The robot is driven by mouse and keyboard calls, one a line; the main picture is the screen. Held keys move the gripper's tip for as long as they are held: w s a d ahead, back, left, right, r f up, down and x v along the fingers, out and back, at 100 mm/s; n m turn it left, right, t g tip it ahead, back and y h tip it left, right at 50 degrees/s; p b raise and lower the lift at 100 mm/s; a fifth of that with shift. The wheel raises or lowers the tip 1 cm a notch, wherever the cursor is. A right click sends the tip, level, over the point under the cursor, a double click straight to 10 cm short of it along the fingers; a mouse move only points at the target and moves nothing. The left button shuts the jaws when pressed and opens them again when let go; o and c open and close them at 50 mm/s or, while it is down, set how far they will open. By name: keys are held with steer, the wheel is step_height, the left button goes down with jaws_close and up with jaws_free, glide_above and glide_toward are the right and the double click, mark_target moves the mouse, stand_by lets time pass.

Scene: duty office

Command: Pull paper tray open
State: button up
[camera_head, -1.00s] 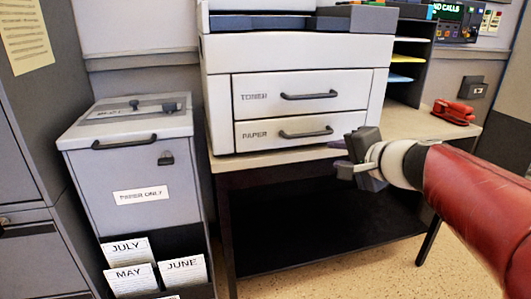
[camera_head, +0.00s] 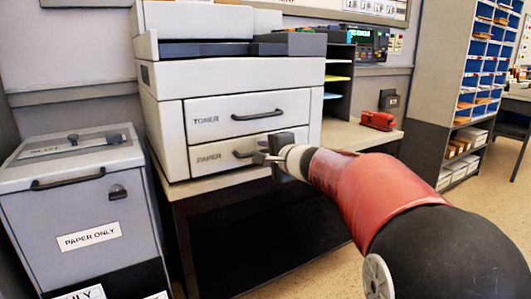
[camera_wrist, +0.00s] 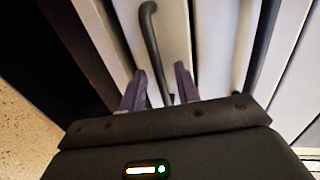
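The paper tray (camera_head: 208,158) is the lower white drawer of the printer, labelled PAPER, and looks closed. Its dark bar handle (camera_head: 240,154) is partly hidden by my gripper (camera_head: 268,159) in the head view. In the wrist view the paper tray handle (camera_wrist: 152,40) runs down between the two fingers of my gripper (camera_wrist: 160,72). The fingers are apart, one on each side of the bar, with gaps showing. I cannot tell how deep the bar sits between them.
The toner drawer (camera_head: 222,117) with its own handle (camera_head: 258,115) is just above. The printer stands on a table (camera_head: 340,140) with a red stapler (camera_head: 378,121) to the right. A grey PAPER ONLY bin (camera_head: 85,205) stands at the left.

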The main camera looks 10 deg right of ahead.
steer(key=shift+w, duration=0.1)
jaws_close()
stand_by(0.3)
steer(key=f+b+v, duration=0.3)
steer(key=v, duration=1.4)
steer(key=s+f+b+v, duration=0.1)
steer(key=f+b+v, duration=0.3)
steer(key=v, duration=1.3)
steer(key=shift+s+d+f, duration=0.2)
steer(key=shift+s, duration=0.25)
jaws_free()
